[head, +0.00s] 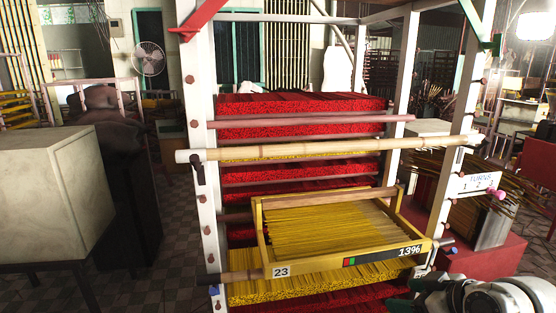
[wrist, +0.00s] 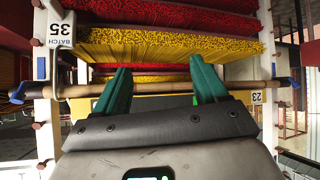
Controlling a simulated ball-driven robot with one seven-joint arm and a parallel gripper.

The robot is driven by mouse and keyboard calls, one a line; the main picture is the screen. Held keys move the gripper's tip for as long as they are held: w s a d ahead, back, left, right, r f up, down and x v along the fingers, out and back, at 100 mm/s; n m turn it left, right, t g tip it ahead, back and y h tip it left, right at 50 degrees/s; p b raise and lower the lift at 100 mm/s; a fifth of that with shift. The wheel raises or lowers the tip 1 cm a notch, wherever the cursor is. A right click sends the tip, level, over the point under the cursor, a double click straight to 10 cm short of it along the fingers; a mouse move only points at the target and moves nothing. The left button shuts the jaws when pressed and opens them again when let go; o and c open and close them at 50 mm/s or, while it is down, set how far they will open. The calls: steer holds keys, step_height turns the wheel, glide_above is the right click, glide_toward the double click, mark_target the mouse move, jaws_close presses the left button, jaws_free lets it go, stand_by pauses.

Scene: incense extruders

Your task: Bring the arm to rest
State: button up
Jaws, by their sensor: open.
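My gripper (wrist: 162,78) shows in the wrist view with two green fingers spread apart and nothing between them that it grips. A bamboo pole (wrist: 160,88) runs across just beyond the fingers; I cannot tell whether they touch it. In the head view, part of my arm (head: 478,296) shows at the lower right corner, by the lower right of the rack; the fingers are not visible there.
A white rack (head: 202,120) holds red and yellow incense bundles on poles. A pale block (head: 45,190) stands left. A red base (head: 480,258) lies right.

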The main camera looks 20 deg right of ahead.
steer(key=s+a+f+m+g+p, duration=0.1)
steer(key=s+a+f+g, duration=0.1)
steer(key=s+a+f, duration=0.3)
steer(key=s+a+f+m+g, duration=0.1)
steer(key=s+a+f+g, duration=0.2)
steer(key=a+f, duration=0.4)
steer(key=s+a+f+g, duration=0.1)
steer(key=s+f+g, duration=0.1)
steer(key=s, duration=0.4)
steer(key=s+a+f+g+p, duration=0.1)
steer(key=s+a+f+g, duration=0.1)
steer(key=s+f, duration=0.3)
steer(key=shift+s+a+f+m+h, duration=0.15)
steer(key=shift+s+f+m+h, duration=0.2)
steer(key=shift+s, duration=0.85)
